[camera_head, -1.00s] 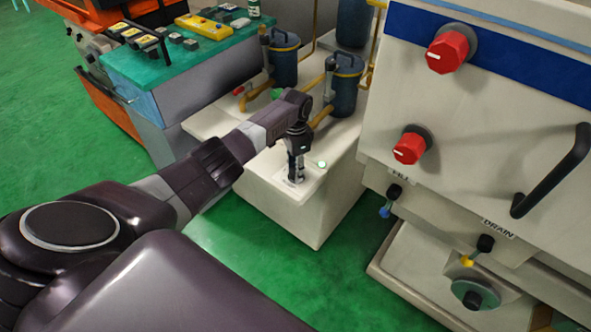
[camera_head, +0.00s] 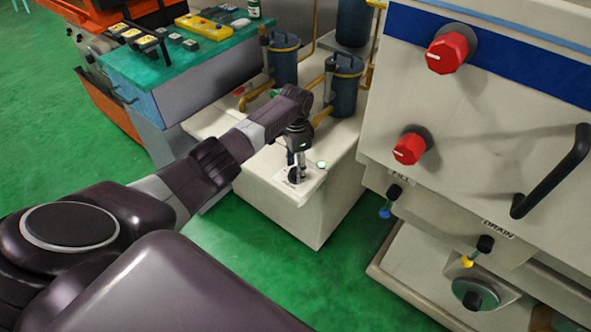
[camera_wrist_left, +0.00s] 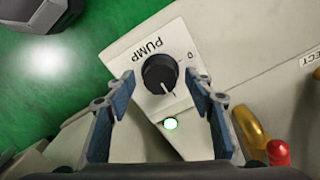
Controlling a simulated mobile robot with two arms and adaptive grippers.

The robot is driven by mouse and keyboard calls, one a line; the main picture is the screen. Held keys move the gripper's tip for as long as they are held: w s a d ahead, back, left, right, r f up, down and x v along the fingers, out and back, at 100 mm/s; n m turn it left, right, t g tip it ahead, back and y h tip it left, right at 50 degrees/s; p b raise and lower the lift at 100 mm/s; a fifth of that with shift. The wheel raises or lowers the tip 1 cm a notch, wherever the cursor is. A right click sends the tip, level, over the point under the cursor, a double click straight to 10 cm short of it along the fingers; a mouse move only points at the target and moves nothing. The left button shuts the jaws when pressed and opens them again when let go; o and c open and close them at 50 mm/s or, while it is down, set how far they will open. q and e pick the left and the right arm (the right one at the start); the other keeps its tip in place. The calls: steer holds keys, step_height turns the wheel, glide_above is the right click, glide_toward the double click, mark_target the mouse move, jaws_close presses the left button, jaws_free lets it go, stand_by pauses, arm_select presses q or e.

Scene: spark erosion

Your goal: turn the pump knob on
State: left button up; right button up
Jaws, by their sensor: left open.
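The pump knob (camera_wrist_left: 160,74) is round and black with a white pointer line, on a white plate (camera_wrist_left: 150,45) marked PUMP. In the wrist view the pointer points down and slightly right, away from the 0 mark. My left gripper (camera_wrist_left: 160,84) is open, with one blue-padded finger on each side of the knob and a visible gap to it. In the head view the left gripper (camera_head: 297,160) points down over the plate and partly hides the knob. A lit green lamp (camera_wrist_left: 171,124) is beside the plate. My right gripper is not in view.
The machine front at right has red knobs (camera_head: 409,149) and a black handle (camera_head: 562,170). A red-tipped, brass-coloured part (camera_wrist_left: 277,152) is at lower right in the wrist view.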

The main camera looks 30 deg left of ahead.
mark_target(295, 171)
arm_select(q)
step_height(295, 171, up, 11)
stand_by(0.3)
steer(key=shift+f, duration=0.15)
